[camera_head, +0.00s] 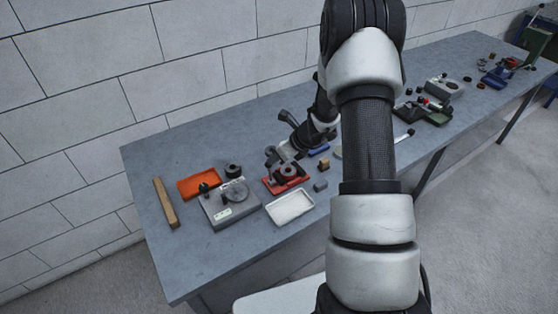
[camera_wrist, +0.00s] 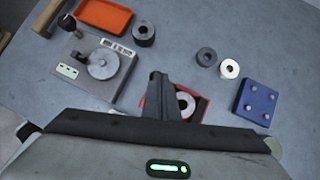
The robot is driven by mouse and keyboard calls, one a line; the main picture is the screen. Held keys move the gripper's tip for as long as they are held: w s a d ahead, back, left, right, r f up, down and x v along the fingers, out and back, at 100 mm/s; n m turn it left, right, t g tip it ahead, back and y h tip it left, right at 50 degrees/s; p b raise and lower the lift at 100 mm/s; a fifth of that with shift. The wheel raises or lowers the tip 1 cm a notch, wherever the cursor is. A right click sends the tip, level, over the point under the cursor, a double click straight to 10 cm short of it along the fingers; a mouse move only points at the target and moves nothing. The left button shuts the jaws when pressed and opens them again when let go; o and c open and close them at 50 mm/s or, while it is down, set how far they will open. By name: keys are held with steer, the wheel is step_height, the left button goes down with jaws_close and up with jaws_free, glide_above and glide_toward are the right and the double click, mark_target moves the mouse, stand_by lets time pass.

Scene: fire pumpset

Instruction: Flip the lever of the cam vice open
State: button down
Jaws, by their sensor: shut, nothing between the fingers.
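The cam vice has a red base (camera_head: 299,182) with a dark round part on top, towards the middle of the bench in the head view. In the wrist view, part of its red base (camera_wrist: 201,106) and a light ring show just right of my fingers. My gripper (camera_head: 272,154) is at the vice, over its back side, with its fingers together and empty. In the wrist view the shut fingers (camera_wrist: 158,84) cover the left part of the vice. I cannot make out the lever clearly, nor tell whether my fingers touch it.
A grey fixture with a disc (camera_head: 221,214), an orange tray (camera_head: 193,187) and a wooden bar (camera_head: 166,203) lie left of the vice. A white tray (camera_head: 290,208) is in front. A blue block (camera_wrist: 258,101) and two rings (camera_wrist: 229,68) lie nearby. The bench's left front is clear.

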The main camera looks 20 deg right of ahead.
steer(key=shift+w+a+f, duration=0.25)
steer(key=shift+w, duration=0.65)
steer(key=shift+w+a+f, duration=0.25)
steer(key=shift+w, duration=0.7)
steer(key=shift+w+a+f, duration=0.25)
steer(key=shift+w, duration=0.65)
steer(key=w+d+r+p, duration=0.2)
steer(key=d+r, duration=0.1)
steer(key=r, duration=0.9)
steer(key=shift+r, duration=0.35)
